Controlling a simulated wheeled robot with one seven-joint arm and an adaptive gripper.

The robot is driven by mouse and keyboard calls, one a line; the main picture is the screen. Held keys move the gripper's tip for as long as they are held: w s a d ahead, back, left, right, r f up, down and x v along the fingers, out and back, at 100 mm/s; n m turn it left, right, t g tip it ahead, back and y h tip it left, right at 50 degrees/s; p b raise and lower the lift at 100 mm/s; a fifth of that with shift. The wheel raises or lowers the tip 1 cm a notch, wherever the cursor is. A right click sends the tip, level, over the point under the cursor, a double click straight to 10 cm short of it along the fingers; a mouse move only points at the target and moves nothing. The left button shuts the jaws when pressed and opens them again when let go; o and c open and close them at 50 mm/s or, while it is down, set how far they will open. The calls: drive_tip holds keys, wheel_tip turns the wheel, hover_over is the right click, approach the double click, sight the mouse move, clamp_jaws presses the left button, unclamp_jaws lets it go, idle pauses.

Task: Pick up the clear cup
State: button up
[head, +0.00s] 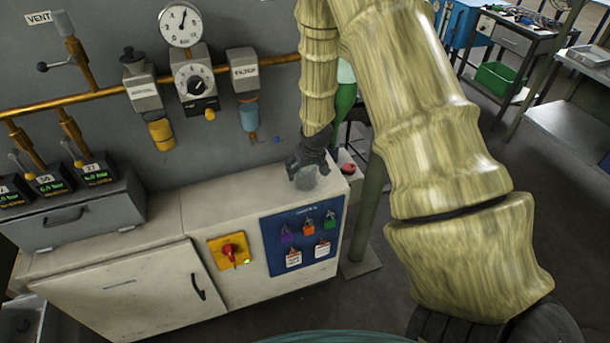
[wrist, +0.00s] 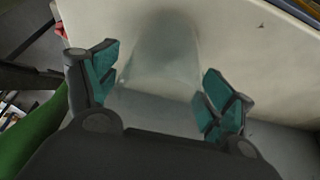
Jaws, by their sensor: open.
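The clear cup (wrist: 160,70) is a see-through, pale vessel between the two teal-padded fingers of my gripper (wrist: 160,88) in the wrist view. The fingers are open, one on each side of it; I cannot tell whether either pad touches it. In the head view the cup (head: 306,178) sits on the right end of the cabinet top, just below my gripper (head: 304,168). My gripper hides its upper part there.
A red button (head: 348,168) is right of the cup. Pipes, valves and a gauge (head: 180,24) are on the wall behind. A green post (head: 369,205) stands to the right.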

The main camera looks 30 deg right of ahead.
drive_tip(key=shift+x, duration=1.15)
drive_tip(key=c, duration=0.9)
